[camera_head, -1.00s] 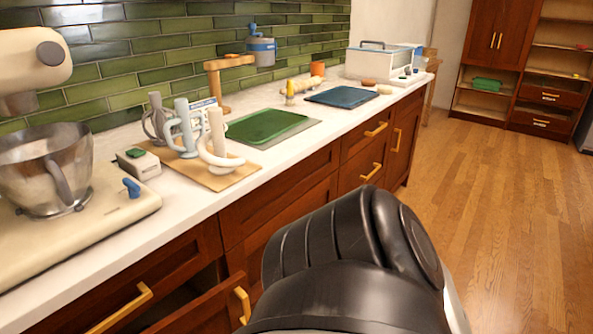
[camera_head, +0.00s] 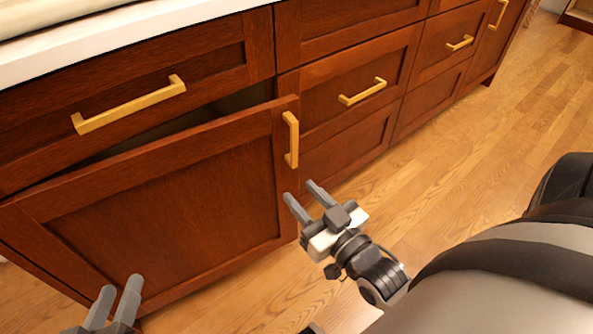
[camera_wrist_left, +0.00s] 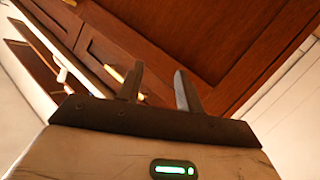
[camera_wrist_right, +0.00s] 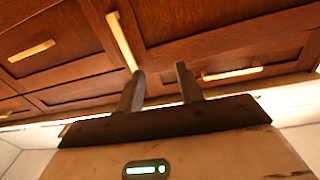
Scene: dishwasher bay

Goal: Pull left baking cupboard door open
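The left cupboard door (camera_head: 175,205) is dark red wood and stands ajar, with a dark gap along its top edge. Its vertical brass handle (camera_head: 291,140) is near its upper right corner; the handle also shows in the right wrist view (camera_wrist_right: 122,40). My right gripper (camera_head: 302,196) is open and empty, just below and in front of this handle, apart from it in the head view. My left gripper (camera_head: 118,296) is at the lower left in front of the door's bottom; its fingers are apart and empty in the left wrist view (camera_wrist_left: 158,84).
A drawer with a brass handle (camera_head: 130,103) sits above the door, under the white counter (camera_head: 130,35). More drawers with brass handles (camera_head: 362,91) run to the right. The wooden floor (camera_head: 455,150) is clear in front of them.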

